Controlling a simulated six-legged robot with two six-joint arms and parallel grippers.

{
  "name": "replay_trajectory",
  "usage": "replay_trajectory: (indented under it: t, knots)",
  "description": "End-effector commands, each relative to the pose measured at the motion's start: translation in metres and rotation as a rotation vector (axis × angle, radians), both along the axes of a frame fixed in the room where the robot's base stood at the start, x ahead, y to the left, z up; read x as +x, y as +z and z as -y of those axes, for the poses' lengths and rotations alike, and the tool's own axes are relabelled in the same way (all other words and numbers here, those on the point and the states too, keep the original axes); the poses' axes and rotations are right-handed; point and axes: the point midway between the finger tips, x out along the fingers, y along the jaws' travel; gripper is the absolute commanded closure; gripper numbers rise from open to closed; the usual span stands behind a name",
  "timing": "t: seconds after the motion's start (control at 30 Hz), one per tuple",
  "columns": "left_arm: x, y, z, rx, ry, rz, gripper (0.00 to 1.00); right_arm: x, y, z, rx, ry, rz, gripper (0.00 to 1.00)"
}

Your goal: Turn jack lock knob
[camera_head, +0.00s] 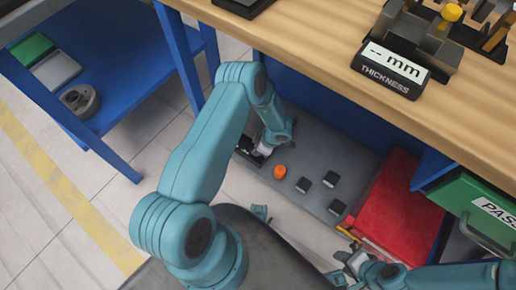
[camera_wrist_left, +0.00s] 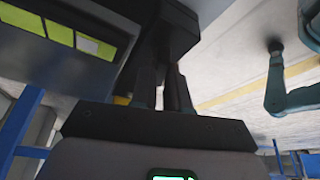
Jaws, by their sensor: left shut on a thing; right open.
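My left arm reaches down under the wooden bench in the head view. Its gripper (camera_head: 258,149) is low by the grey floor plate, mostly hidden behind its own wrist. In the left wrist view the two dark fingers (camera_wrist_left: 164,92) are shut on a dark block-like part (camera_wrist_left: 168,35). I cannot tell for sure whether this is the jack lock knob. A small orange round piece (camera_head: 280,172) stands on the grey plate, just right of the left gripper and apart from it. My right gripper (camera_head: 343,266) is open at the bottom right, near the red case.
The wooden bench (camera_head: 320,35) overhangs the left gripper's area and carries a thickness gauge (camera_head: 393,70). Several small black blocks (camera_head: 331,179) sit on the grey plate (camera_head: 335,155). A red case (camera_head: 385,205) and green PASS box (camera_head: 478,205) are right. A blue shelf (camera_head: 100,45) stands left.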

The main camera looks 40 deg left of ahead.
Motion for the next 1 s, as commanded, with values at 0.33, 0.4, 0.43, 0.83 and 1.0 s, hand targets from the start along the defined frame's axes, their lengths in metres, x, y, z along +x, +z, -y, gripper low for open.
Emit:
replay_trajectory:
  t: [0.33,0.4,0.43,0.83,1.0]
  knots:
    - [0.0,0.0,0.0,0.001,0.0,0.0,0.6,0.0,0.0,0.0,0.0,0.0,0.0,0.57]
    - [0.0,0.002,0.0,0.001,-0.001,0.0,0.6,0.0,0.001,0.0,0.0,0.0,0.0,0.57]
    - [0.001,0.004,0.001,0.001,-0.001,0.0,0.6,0.0,0.002,0.0,0.0,0.0,0.0,0.57]
    - [0.032,0.029,0.065,0.002,-0.006,0.0,0.6,0.0,0.017,0.0,0.0,0.0,0.0,0.57]
    - [0.048,0.028,0.097,0.001,-0.004,0.0,0.6,0.0,0.019,0.0,0.0,0.0,0.0,0.57]
